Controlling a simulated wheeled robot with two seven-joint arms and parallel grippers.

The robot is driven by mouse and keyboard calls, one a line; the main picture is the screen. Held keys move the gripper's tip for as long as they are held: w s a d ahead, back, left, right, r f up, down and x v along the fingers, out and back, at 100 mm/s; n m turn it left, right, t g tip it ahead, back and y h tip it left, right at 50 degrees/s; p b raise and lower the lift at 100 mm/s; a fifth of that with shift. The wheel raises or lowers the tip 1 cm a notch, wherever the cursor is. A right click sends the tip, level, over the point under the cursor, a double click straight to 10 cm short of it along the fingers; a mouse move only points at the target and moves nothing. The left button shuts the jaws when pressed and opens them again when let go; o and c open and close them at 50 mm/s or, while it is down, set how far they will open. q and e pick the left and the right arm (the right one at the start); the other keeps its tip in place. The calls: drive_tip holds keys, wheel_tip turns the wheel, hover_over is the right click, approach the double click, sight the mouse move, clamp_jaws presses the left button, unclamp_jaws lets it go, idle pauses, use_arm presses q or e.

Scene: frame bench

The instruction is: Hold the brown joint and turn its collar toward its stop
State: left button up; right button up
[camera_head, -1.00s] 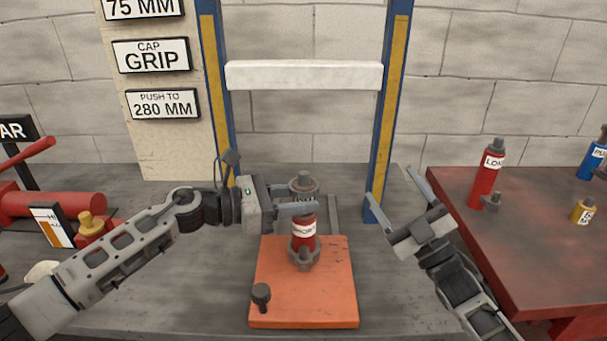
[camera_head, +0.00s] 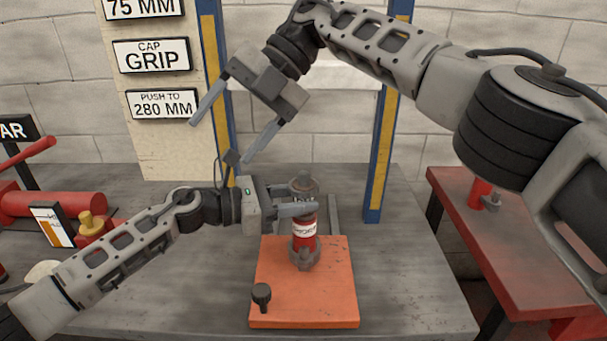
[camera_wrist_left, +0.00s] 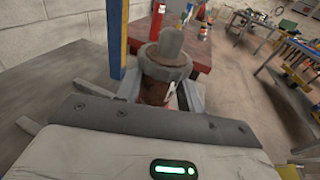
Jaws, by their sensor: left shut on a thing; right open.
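The joint (camera_head: 305,243) stands upright on the orange plate, with a red body, a white label and a grey foot. A brownish grey collar (camera_head: 303,184) sits at its top; in the left wrist view the collar (camera_wrist_left: 166,66) is a grey ring with a rounded knob above a brown section (camera_wrist_left: 155,92). My left gripper (camera_head: 300,208) is shut on the joint's upper part, below the collar. My right gripper (camera_head: 219,141) is open and empty, above and to the left of the joint, its fingers pointing down-left. The stop cannot be made out.
The orange plate (camera_head: 305,308) carries a dark knob (camera_head: 261,294). Blue and yellow posts (camera_head: 379,170) stand behind. A red side table (camera_head: 470,235) is at right, partly behind my right arm. Red equipment (camera_head: 55,207) lies at left.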

drive_tip(key=w+d+m+t+h, duration=0.3)
drive_tip(key=d+h, duration=0.2)
drive_tip(key=d, duration=0.1)
drive_tip(key=m+t+h, duration=0.2)
drive_tip(key=h, duration=0.1)
hover_over(304, 174)
wheel_tip(304, 174, down, 11)
drive_tip(key=shift+r, duration=0.1)
drive_tip(key=c, duration=1)
